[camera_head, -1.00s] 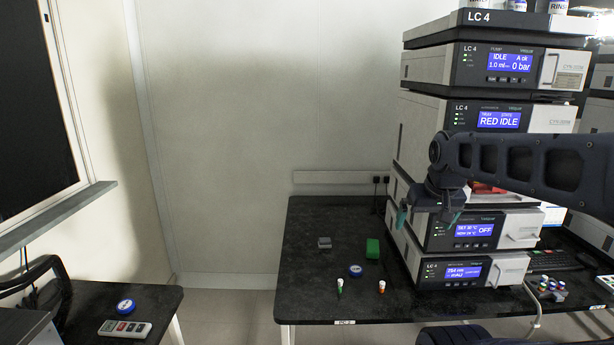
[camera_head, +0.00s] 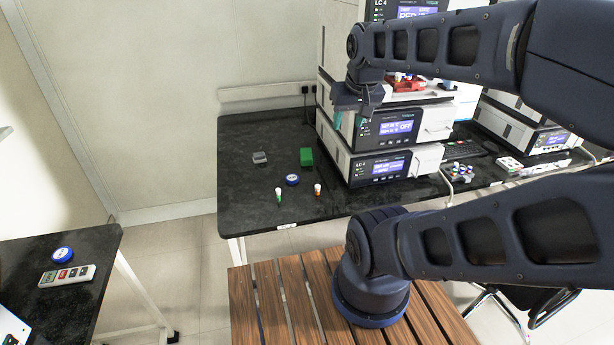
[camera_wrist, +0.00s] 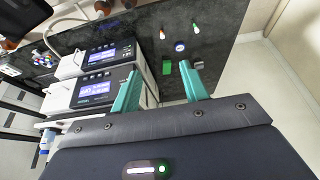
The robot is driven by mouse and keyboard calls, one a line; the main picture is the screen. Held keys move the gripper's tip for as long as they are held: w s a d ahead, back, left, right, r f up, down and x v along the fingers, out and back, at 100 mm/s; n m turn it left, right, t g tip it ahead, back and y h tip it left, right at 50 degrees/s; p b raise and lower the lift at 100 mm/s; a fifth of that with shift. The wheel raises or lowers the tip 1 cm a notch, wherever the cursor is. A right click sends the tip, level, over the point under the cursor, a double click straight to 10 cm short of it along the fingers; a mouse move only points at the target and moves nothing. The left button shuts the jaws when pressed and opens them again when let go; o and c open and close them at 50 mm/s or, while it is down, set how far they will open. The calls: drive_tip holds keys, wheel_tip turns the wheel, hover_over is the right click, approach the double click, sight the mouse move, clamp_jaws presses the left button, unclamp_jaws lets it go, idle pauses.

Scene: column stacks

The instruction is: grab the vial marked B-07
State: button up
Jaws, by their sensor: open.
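Two small white-topped vials stand upright on the dark bench, one with green (camera_head: 278,195) and one with orange (camera_head: 318,190). They also show in the wrist view, the orange one (camera_wrist: 162,33) and the green one (camera_wrist: 195,28). Their markings are too small to read, so I cannot tell which is B-07. More small vials sit in a red tray (camera_head: 405,84) in the instrument stack, partly behind my arm. My gripper (camera_head: 350,120) is in front of the stack, above the bench and apart from the vials. Its teal fingers (camera_wrist: 160,88) are apart with nothing between them.
The bench (camera_head: 240,205) also bears a green block (camera_head: 306,157), a blue round item (camera_head: 292,180) and a small grey item (camera_head: 260,158). The instrument stack (camera_head: 385,150) stands close to my gripper. A rack of several small vials (camera_head: 458,173) lies to its right. The bench's left part is mostly clear.

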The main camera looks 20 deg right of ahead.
drive_tip(key=n+g, duration=0.5)
drive_tip(key=n, duration=1)
hover_over(318, 186)
wheel_tip(318, 186, down, 31)
drive_tip(key=shift+f, duration=5.7)
clamp_jaws()
